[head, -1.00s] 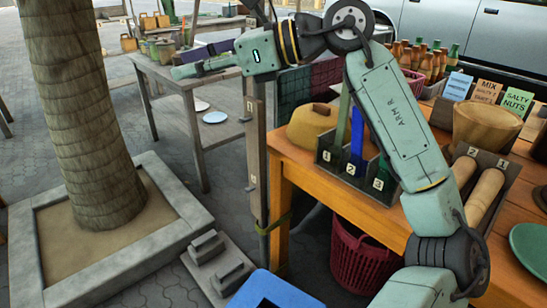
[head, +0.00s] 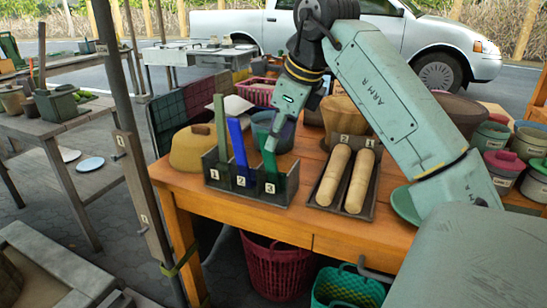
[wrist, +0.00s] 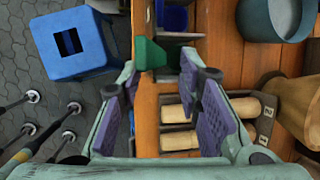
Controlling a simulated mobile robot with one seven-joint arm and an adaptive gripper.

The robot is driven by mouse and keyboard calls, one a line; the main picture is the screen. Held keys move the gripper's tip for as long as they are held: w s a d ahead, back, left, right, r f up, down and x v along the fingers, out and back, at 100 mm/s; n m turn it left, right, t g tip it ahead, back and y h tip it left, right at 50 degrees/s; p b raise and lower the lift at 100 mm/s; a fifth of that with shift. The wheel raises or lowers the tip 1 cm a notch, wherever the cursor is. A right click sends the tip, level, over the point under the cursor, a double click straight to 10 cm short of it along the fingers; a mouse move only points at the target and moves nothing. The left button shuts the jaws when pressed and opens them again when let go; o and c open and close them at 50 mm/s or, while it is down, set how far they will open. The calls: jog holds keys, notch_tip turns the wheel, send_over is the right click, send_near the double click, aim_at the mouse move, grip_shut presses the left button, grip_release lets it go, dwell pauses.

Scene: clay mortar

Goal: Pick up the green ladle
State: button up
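A grey rack (head: 212,184) with slots numbered 1, 2 and 3 stands near the table's front edge. A tall, upright olive-green handle, apparently the green ladle (head: 220,122), is in slot 1; its lower end is hidden. A blue handle (head: 236,145) stands in slot 2. Beyond the fingertips are a blue piece (wrist: 173,18) and a dark green piece (wrist: 150,53); I cannot tell whether the latter is a ladle.
A tray (head: 324,192) with two tan rollers is right of the rack. A tan lidded pot (head: 190,150) stands left behind it, and a blue-grey tub (head: 285,125) behind it. A red basket (head: 272,265) is below the table (head: 300,225). A wooden post (head: 140,195) stands at left.

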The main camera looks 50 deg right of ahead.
aim_at(266, 152)
jog(key=x, duration=0.6)
jog(key=shift+w+a+f+p, duration=0.1)
jog(key=shift+w+f+p, duration=0.05)
jog(key=shift+w+p, duration=0.25)
jog(key=shift+c, duration=0.4)
grip_shut()
